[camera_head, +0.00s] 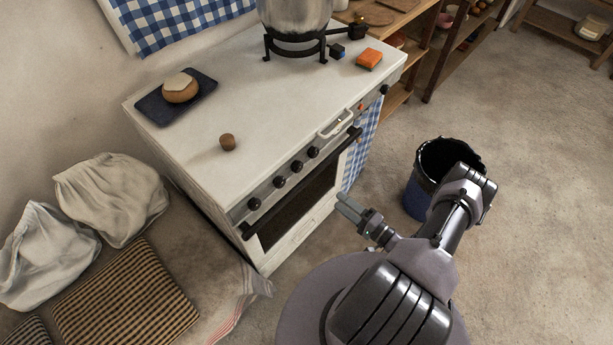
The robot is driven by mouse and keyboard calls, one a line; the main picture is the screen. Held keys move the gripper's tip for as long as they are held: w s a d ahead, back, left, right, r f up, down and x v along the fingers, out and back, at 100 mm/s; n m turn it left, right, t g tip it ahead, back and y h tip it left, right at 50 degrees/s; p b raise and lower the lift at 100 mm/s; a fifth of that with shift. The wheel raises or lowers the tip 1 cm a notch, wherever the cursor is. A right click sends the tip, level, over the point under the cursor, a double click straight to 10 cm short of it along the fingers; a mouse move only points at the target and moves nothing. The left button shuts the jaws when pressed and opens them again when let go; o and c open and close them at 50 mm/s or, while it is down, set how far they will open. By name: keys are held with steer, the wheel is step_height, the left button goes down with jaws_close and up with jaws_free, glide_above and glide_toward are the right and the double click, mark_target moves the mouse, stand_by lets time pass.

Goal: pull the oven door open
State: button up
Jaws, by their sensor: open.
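The white stove (270,110) stands left of centre, with a row of black knobs along its front. The oven door (290,243) is on the stove's front below the knobs and looks closed. It has a dark window (295,207). A dark bar handle (268,219) runs along the door's top edge. My gripper (344,204) is open and empty, in front of the oven near the door's right side. It appears apart from the handle and points toward the stove.
A dark bin (418,196) stands right of my gripper, partly behind my arm. A blue checked cloth (362,150) hangs at the stove's right front. Sacks (110,195) and a striped cushion (122,300) lie left. The floor at right is clear.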

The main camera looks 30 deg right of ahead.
mark_target(311, 180)
steer(key=b+x, duration=0.2)
steer(key=x, duration=1.2)
steer(key=shift+w+a+b, duration=0.15)
steer(key=shift+w+b, duration=0.1)
steer(key=shift+b, duration=0.15)
jaws_close()
steer(key=shift+f, duration=0.1)
